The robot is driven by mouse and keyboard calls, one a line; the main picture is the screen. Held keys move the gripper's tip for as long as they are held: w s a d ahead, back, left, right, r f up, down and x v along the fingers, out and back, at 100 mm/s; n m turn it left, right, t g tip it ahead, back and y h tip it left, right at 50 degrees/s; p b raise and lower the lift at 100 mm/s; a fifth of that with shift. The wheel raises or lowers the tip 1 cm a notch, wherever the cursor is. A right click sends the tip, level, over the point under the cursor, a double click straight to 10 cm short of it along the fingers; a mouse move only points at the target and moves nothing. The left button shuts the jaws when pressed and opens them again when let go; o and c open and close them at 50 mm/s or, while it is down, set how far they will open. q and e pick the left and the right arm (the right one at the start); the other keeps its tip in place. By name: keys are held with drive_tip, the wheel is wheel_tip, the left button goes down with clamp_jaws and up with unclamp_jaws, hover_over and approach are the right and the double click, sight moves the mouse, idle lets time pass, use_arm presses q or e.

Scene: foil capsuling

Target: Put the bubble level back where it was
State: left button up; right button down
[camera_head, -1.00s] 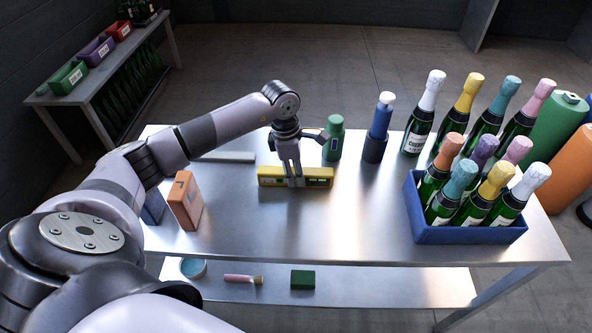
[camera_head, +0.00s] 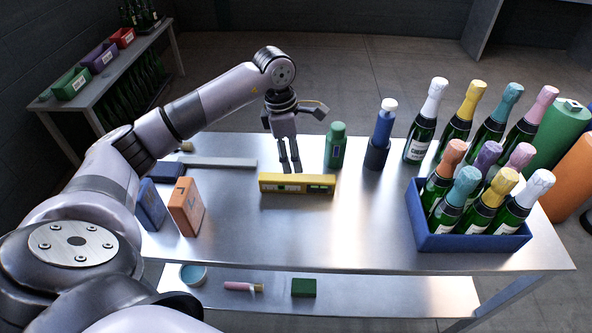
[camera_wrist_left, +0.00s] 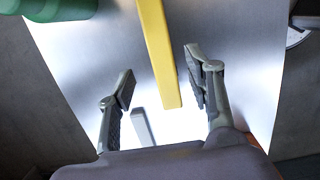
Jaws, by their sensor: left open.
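The yellow bubble level (camera_head: 297,184) lies on the metal table, its long side running left to right in the head view. In the left wrist view the level (camera_wrist_left: 158,50) shows as a yellow bar running down between the two fingers, with a gap on each side. My left gripper (camera_head: 289,168) is open and empty, above and just behind the level in the head view. The same gripper (camera_wrist_left: 162,92) shows both fingers spread in the wrist view. My right gripper is not in view.
A green bottle (camera_head: 335,146) and a blue pump-like tool (camera_head: 380,135) stand behind and right of the level. A blue crate (camera_head: 470,242) of capped bottles is at right. Orange (camera_head: 186,207) and blue boxes stand at left. The table's front middle is clear.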

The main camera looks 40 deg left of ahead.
use_arm(q)
drive_tip(key=r, duration=0.3)
drive_tip(key=shift+s+a+r, duration=0.15)
drive_tip(key=shift+a+r, duration=0.05)
drive_tip(key=shift+r, duration=0.1)
idle(0.3)
